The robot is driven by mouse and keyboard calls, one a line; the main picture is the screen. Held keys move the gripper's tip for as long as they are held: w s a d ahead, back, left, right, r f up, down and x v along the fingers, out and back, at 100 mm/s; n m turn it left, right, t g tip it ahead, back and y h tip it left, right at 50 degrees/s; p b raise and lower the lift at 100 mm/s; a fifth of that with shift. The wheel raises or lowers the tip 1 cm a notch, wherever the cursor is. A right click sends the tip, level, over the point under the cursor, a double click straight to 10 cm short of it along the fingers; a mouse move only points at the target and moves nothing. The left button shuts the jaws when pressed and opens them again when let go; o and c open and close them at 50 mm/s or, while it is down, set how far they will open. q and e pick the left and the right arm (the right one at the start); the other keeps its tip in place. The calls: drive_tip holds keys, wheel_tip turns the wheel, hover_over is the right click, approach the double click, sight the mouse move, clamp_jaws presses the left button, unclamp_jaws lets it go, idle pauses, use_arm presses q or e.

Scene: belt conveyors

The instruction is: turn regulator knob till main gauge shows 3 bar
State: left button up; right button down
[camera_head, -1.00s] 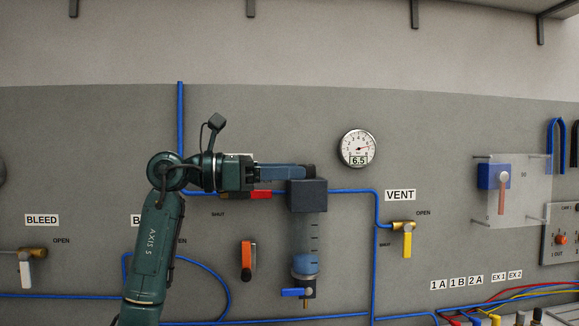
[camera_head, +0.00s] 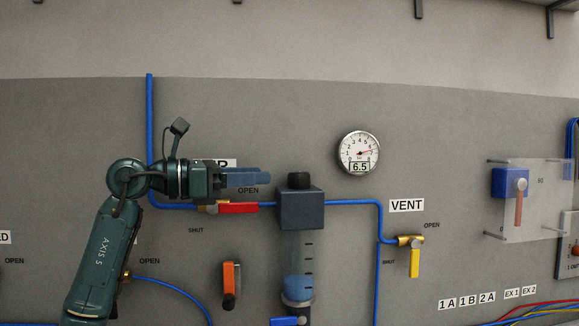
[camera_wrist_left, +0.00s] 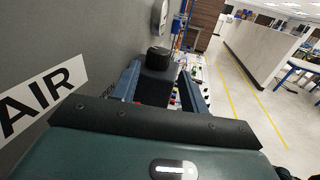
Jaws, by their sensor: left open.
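The regulator is a dark grey block (camera_head: 301,208) with a black knob (camera_head: 299,179) on top and a clear bowl below. My right gripper is not in view.
A red-handled valve (camera_head: 238,208) sits on the blue pipe just below my left gripper. A yellow-handled VENT valve (camera_head: 414,260) is at the right and an orange handle (camera_head: 229,286) lower left. The panel wall between knob and gauge is clear.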

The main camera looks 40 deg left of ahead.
sight(290, 175)
use_arm(q)
drive_tip(key=p+x, duration=0.3)
drive_tip(key=x, duration=0.4)
drive_tip(key=shift+w+r, duration=0.15)
drive_tip(key=shift+w+d, duration=0.2)
drive_tip(key=shift+w, duration=0.2)
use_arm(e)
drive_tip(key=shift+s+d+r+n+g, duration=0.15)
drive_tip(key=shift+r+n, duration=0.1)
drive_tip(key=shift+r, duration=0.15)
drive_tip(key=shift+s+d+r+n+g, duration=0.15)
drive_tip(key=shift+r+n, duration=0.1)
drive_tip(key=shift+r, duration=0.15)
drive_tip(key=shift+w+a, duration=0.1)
use_arm(q)
drive_tip(key=c, duration=0.7)
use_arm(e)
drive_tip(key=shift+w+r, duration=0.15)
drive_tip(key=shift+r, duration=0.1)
use_arm(q)
drive_tip(key=shift+f+y, duration=0.2)
drive_tip(key=shift+y, duration=0.1)
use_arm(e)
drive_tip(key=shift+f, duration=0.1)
